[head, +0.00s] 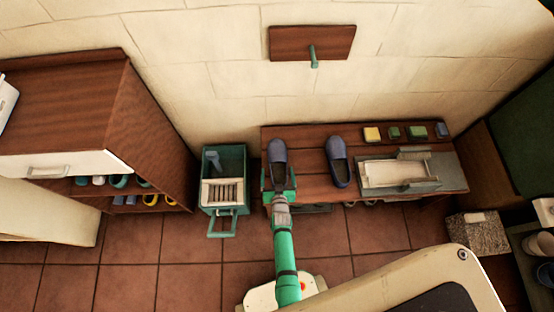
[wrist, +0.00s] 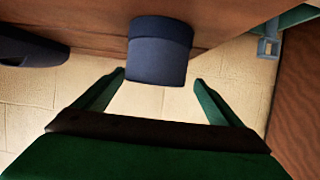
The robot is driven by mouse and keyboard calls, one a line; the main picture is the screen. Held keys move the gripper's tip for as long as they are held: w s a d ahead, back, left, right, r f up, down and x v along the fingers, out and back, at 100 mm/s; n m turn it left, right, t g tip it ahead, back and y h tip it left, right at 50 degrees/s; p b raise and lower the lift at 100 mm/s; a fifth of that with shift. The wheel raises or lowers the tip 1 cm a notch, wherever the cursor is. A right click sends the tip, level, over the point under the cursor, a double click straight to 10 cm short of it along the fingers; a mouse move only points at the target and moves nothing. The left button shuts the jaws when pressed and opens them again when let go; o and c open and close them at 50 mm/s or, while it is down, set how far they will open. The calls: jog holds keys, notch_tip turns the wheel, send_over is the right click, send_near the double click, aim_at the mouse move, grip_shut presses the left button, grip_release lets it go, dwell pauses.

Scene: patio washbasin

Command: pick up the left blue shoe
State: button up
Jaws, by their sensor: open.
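The left blue shoe (head: 278,153) lies on the wooden bench (head: 308,160), one end toward my arm. In the wrist view its dark blue end (wrist: 160,50) is centred ahead of my gripper. My gripper (head: 279,183) is at the near end of the shoe, with green fingers apart. In the wrist view the open fingers (wrist: 160,79) stand to either side of the shoe's end, with gaps visible. I cannot tell how far the shoe reaches between them. The right blue shoe (head: 338,162) lies beside it, and shows at the wrist view's left edge (wrist: 30,48).
A green crate (head: 223,162) stands on the floor left of the bench. A grey basin (head: 398,175) and several small blocks (head: 393,132) are on the bench's right part. A tap (head: 313,57) is on the wall above. A wooden cabinet (head: 130,120) stands left.

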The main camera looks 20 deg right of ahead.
aim_at(278, 163)
jog(key=shift+w+d+f, duration=0.2)
jog(key=shift+w+d, duration=0.1)
jog(key=shift+w, duration=0.2)
jog(key=shift+w+d+f, duration=0.15)
jog(key=shift+w+d, duration=0.15)
jog(key=shift+w, duration=0.2)
jog(key=shift+x, duration=1.5)
jog(key=shift+d, duration=0.1)
jog(key=shift+w+r, duration=0.1)
jog(key=shift+w, duration=0.05)
jog(key=c, duration=1.3)
